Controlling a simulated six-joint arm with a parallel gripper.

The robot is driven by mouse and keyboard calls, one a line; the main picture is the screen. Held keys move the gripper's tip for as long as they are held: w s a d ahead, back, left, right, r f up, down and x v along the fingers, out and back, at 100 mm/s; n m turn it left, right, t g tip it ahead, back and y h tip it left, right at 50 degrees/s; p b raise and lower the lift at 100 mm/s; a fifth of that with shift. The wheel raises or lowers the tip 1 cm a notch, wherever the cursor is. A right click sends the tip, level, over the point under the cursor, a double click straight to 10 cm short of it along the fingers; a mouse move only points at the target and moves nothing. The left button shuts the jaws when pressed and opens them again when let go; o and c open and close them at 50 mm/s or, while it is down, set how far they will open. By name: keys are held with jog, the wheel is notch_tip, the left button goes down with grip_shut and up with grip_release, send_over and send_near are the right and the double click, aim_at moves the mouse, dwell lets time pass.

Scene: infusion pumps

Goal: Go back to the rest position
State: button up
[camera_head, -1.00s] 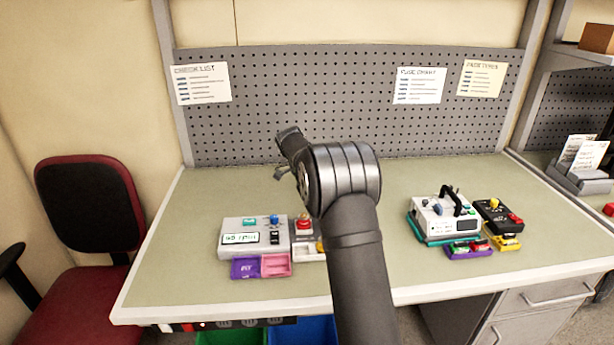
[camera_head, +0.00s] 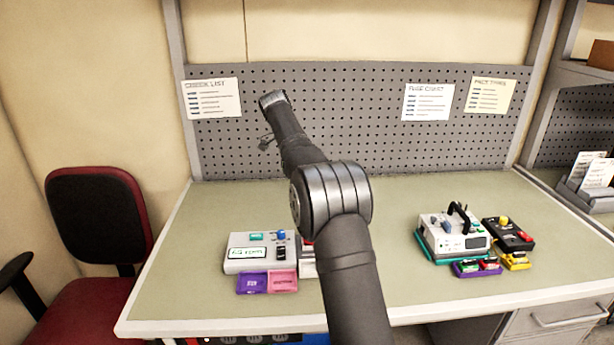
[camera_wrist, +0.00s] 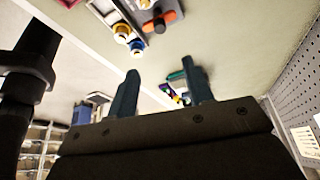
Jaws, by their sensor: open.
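My gripper (camera_wrist: 163,95) shows in the wrist view with its two dark fingers apart and nothing between them held. In the head view my arm reaches up over the bench, its end raised in front of the pegboard; the fingers are hard to make out there. It is clear of the bench top (camera_head: 400,205) and of everything on it. A pale pump (camera_head: 250,255) with a lit display, a green button and a blue knob stands at the left. A second pump (camera_head: 455,235) with a dark handle stands on a teal base at the right.
Purple (camera_head: 252,284) and pink (camera_head: 283,281) trays lie before the left pump. A black box (camera_head: 508,235) with yellow and red knobs and small purple and yellow trays sit by the right pump. The pegboard (camera_head: 340,115) stands behind. A red chair (camera_head: 95,225) is at left.

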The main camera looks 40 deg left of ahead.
dwell(0.4)
jog(key=x, duration=1.7)
jog(key=shift+d+f, duration=0.2)
jog(key=shift+w+d+f, duration=0.1)
jog(key=shift+f, duration=0.1)
jog(key=shift+r+n+t, duration=0.25)
jog(key=shift+n+t, duration=0.05)
jog(key=shift+n, duration=0.7)
jog(key=n+y, duration=0.1)
jog(key=n, duration=0.1)
jog(key=n+t+y, duration=0.1)
jog(key=n, duration=0.2)
jog(key=shift+d, duration=0.1)
jog(key=n, duration=0.2)
jog(key=n+y, duration=0.1)
jog(key=n, duration=0.1)
jog(key=shift+d+t+y, duration=0.1)
jog(key=shift+t+y, duration=0.2)
jog(key=shift+d+n+y, duration=0.1)
jog(key=shift+n+y, duration=0.8)
jog(key=shift+n, duration=1.5)
